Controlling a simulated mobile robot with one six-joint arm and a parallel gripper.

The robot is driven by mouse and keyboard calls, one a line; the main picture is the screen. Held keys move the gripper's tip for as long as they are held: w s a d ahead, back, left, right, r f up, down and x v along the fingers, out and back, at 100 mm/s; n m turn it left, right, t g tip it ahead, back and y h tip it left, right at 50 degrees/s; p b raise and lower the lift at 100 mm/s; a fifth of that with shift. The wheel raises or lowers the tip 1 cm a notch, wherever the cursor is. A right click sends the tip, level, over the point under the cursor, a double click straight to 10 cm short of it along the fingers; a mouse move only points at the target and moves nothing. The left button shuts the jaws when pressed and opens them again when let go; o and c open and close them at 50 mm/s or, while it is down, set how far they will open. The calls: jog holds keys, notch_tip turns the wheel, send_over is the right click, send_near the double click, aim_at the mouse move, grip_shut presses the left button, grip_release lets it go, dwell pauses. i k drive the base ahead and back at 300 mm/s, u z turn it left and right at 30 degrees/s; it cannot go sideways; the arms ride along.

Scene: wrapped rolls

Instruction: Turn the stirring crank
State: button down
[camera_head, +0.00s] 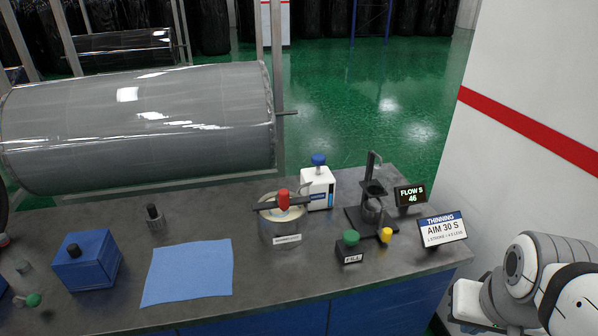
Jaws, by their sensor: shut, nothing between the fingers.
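The stirring crank (265,206) is a dark bar lying across the top of a round metal can (280,230). An upright red knob (283,199) stands on it. The can has a pale rim and a white label whose text is too small to read. It stands near the middle of the grey bench. Part of my white and grey arm shows at the lower right, well apart from the can. No gripper fingers can be made out there.
A white blue-capped container (318,187) stands close behind the can. To the right are a dark cup stand (357,220), a FILL button box (350,247), a FLOW S 46 display (410,195) and an AIM 30 S sign (442,231). A blue cloth (188,273) lies left.

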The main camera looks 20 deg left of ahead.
aim_at(282, 199)
jog(key=u, duration=0.15)
jog(key=i, duration=0.85)
jog(key=u, duration=0.5)
